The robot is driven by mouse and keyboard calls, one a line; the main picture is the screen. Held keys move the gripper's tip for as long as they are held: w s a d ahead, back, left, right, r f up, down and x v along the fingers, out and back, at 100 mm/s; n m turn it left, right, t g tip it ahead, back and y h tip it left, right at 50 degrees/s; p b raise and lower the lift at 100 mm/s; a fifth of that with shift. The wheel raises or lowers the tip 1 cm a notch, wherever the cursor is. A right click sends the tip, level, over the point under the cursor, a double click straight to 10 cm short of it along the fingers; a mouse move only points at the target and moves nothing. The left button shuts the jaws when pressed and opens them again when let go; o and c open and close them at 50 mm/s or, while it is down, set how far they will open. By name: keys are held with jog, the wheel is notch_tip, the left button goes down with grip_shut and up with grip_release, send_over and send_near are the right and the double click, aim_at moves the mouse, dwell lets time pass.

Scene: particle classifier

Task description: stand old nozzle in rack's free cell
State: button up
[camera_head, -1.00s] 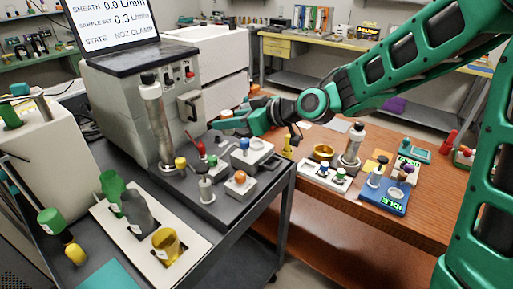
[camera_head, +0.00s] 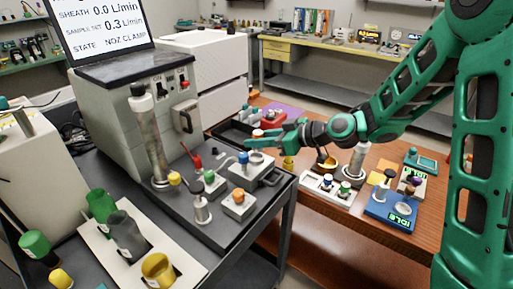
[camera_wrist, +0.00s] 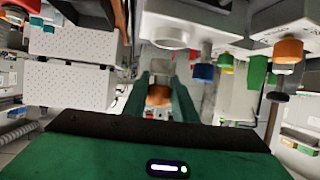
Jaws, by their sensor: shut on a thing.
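My gripper (camera_head: 258,140) is shut on a small nozzle with an orange-brown part (camera_head: 257,133), held in the air near the left end of the wooden bench. In the wrist view the same nozzle shows between the two green fingers (camera_wrist: 160,105); its lower end is hard to make out. The white rack (camera_head: 324,198) lies on the bench to the right of and below my gripper. A blue-topped nozzle (camera_head: 327,179) and a green-topped nozzle (camera_head: 345,187) stand in it. The cell at its left end looks empty.
A grey instrument (camera_head: 125,110) with a base plate (camera_head: 222,222) of coloured knobs stands on the dark cart at left. A brass cup (camera_head: 326,162), a metal cylinder (camera_head: 356,162) and a blue device (camera_head: 390,213) surround the rack. A dark tray (camera_head: 232,135) lies behind my gripper.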

aim_at(258, 150)
jog(key=f, duration=0.3)
jog(key=shift+a, duration=0.2)
jog(key=shift+s+f, duration=0.15)
jog(key=shift+f, duration=0.2)
grip_shut()
jog(key=o, duration=1.1)
grip_release()
jog(key=shift+f, duration=0.15)
jog(key=shift+c, duration=0.2)
jog(key=shift+o, duration=0.2)
jog(key=shift+a, duration=0.1)
jog(key=shift+r, duration=0.25)
jog(key=shift+f, duration=0.15)
jog(key=shift+d, duration=0.3)
jog(key=v, duration=1)
jog(key=shift+s+r, duration=0.2)
